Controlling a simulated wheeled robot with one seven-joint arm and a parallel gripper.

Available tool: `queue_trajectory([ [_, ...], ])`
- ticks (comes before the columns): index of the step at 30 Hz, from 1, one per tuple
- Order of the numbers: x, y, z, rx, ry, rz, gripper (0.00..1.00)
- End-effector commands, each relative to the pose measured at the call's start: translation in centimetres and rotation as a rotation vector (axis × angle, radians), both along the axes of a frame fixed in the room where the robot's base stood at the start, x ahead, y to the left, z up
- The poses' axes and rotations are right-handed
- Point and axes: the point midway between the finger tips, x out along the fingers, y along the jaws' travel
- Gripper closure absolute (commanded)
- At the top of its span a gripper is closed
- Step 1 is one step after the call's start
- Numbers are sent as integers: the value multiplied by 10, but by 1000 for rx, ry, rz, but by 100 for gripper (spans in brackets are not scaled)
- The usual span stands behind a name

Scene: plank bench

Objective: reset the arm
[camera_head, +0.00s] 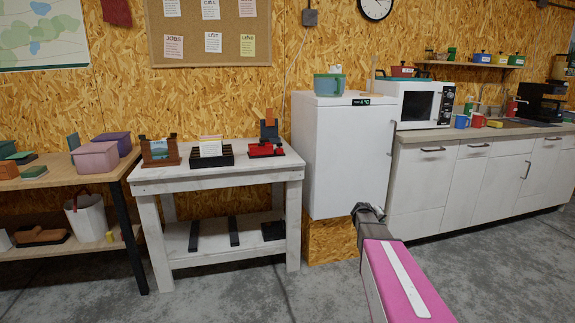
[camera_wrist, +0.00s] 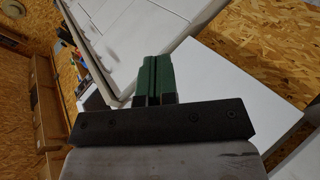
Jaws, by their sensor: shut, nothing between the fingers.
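My gripper (camera_wrist: 155,80) shows in the wrist view with its green fingers together and nothing between them. In the head view my pink and grey arm reaches in from the lower right, its dark end in front of the white fridge's lower right side. The fingers cannot be made out in the head view. No held object shows in either view.
A white plank bench (camera_head: 150,187) with several small items stands left of the white fridge (camera_head: 325,150). A counter (camera_head: 470,137) with a microwave (camera_head: 417,104) is to the right. A wooden table (camera_head: 60,190) is far left. The grey floor in front is clear.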

Motion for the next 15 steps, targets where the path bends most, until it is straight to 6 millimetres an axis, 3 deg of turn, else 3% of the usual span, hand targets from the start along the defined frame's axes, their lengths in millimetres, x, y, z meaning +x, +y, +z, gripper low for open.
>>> queue_trajectory([
  [1,-39,22,-6,69,29,-23,100],
  [3,-75,46,-19,167,75,-59,100],
  [9,-178,122,-44,449,224,-120,100],
  [15,-271,194,-53,711,382,-138,100],
])
